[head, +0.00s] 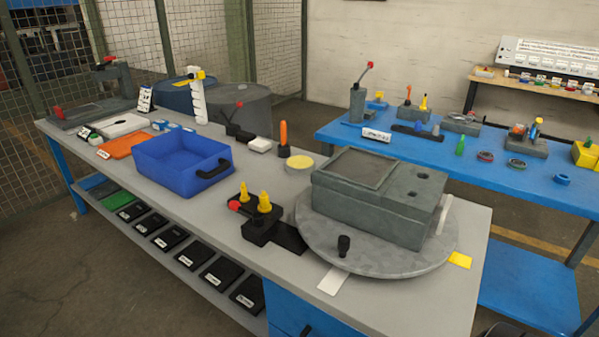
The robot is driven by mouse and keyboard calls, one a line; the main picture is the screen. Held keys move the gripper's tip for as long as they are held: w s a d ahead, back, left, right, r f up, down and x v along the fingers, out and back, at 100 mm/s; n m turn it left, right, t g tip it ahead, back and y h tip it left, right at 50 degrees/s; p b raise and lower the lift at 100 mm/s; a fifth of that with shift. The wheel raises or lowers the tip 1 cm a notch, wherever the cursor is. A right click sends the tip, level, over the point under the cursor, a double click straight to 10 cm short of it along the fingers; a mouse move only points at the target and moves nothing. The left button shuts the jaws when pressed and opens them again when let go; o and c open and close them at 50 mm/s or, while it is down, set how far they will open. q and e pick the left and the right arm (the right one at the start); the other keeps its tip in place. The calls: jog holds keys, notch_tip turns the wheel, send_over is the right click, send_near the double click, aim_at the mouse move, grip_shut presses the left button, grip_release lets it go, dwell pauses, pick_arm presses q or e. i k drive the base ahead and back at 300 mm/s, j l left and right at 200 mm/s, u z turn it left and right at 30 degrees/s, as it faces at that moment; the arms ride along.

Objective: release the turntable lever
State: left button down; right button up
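The turntable (385,260) is a round grey disc near the right end of the grey workbench. A large grey block (375,200) with a square recess and two round holes sits on it. A short black knob (344,246) stands on the disc near its front edge. A black fixture (270,230) lies beside the disc on its left, with two yellow pegs on top and a red-tipped handle (235,205) at its left side. I cannot tell for sure which of these is the turntable lever. Neither of my grippers is in view.
A blue bin (182,163) stands on the bench left of the fixture. An orange-handled tool (283,138) and a yellow-topped round piece (299,163) stand behind the fixture. A blue table (470,158) with several tools is behind. The bench front left of the fixture is clear.

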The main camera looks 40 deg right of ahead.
aim_at(258, 221)
jog(key=i+j+z, duration=0.1)
jog(key=i+z, duration=0.2)
jog(key=z, duration=0.15)
jog(key=i+j+z, duration=0.25)
jog(key=z, duration=0.15)
jog(key=i+j+z, duration=0.2)
jog(key=z, duration=0.25)
jog(key=i+j+z, duration=0.15)
jog(key=j+z, duration=0.25)
jog(key=i+j+z, duration=0.1)
jog(key=j+z, duration=0.35)
jog(key=i+j+z, duration=0.2)
jog(key=j, duration=0.2)
jog(key=k, duration=0.1)
